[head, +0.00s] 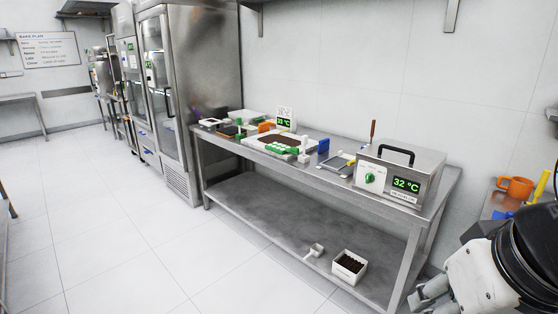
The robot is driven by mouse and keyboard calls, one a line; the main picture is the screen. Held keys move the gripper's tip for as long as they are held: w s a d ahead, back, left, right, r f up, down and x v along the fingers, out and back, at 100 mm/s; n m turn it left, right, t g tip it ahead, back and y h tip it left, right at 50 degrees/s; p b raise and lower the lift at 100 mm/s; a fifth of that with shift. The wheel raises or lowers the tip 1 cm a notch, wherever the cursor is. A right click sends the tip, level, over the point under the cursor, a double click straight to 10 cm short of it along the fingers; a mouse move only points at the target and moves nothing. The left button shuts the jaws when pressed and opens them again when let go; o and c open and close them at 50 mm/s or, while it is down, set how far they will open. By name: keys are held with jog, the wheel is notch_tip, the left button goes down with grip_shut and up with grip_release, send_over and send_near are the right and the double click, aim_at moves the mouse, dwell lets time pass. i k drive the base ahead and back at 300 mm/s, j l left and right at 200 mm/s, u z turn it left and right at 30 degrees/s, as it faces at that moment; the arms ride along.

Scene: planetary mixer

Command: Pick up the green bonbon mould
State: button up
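A green block-like piece with a pale top (281,150), which looks like the green bonbon mould, lies near the front edge of the steel worktable (258,202), at the front of a white tray with a brown slab. It is small, so its cavities cannot be made out. My gripper (428,295) is at the lower right, in front of the table's right end. It is well apart from the green piece. Its grey fingers are partly cut off by the picture edge, and the gap between them is unclear.
A steel warming unit (398,178) reading 32 °C stands at the table's right end. A white bin (349,267) sits on the lower shelf. The floor at left is clear.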

aim_at(277, 148)
jog(key=i+j+u, duration=0.1)
jog(key=i+u, duration=0.25)
jog(key=i, duration=0.25)
jog(key=i+l+u, duration=0.1)
jog(key=i+u, duration=0.25)
jog(key=i, duration=0.25)
jog(key=i+l+u, duration=0.2)
jog(key=i+u, duration=0.15)
jog(key=i, duration=0.25)
jog(key=i+z, duration=0.15)
jog(key=i, duration=0.3)
jog(key=i+j+z, duration=0.15)
jog(key=i, duration=0.3)
jog(key=i+l+z, duration=0.1)
jog(key=i+z, duration=0.45)
jog(key=z, duration=0.15)
jog(key=i+z, duration=0.3)
